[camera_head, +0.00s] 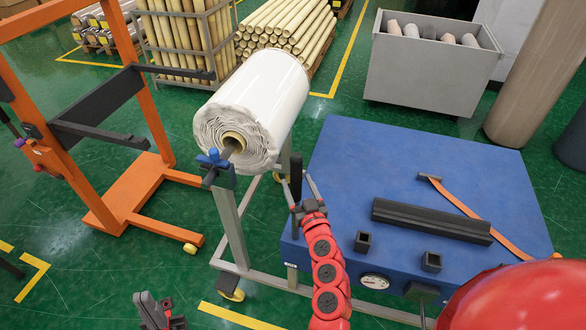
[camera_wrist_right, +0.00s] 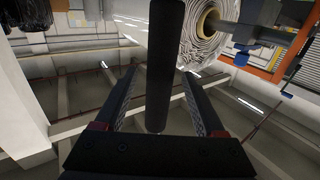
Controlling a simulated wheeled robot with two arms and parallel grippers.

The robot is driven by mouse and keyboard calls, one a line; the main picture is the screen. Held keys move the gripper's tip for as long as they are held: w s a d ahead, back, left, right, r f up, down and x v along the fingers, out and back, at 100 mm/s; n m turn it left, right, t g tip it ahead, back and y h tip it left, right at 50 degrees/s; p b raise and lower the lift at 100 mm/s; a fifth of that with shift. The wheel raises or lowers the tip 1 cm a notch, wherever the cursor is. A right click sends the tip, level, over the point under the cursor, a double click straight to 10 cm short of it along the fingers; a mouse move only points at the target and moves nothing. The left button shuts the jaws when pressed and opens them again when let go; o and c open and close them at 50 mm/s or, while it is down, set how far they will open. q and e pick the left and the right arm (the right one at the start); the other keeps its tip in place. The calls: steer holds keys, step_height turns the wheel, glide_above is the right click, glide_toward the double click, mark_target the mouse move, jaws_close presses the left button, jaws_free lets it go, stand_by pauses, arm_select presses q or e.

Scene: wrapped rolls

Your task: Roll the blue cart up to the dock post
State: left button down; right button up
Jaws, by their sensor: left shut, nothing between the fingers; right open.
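The blue cart (camera_head: 345,155) is a low blue-topped box with a gauge on its front, right of the middle in the head view. A black upright handle (camera_head: 296,172) stands at its left edge. My right gripper (camera_head: 301,190) is at this handle. In the right wrist view, the black handle (camera_wrist_right: 166,40) runs between the open fingers of my right gripper (camera_wrist_right: 160,82); I cannot tell whether they touch it. My left gripper (camera_head: 160,314) is shut and empty at the bottom left, well away from the cart. I cannot tell which thing is the dock post.
A white wrapped roll (camera_head: 270,85) lies on a metal stand (camera_head: 233,230) left of the cart. An orange frame (camera_head: 150,110) stands further left. A grey bin (camera_head: 430,75) and a tall brown cylinder (camera_head: 535,75) are behind the cart. Green floor shows between them.

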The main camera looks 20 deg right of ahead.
steer(key=shift+w+p, duration=0.4)
steer(key=shift+w, duration=2.05)
jaws_close()
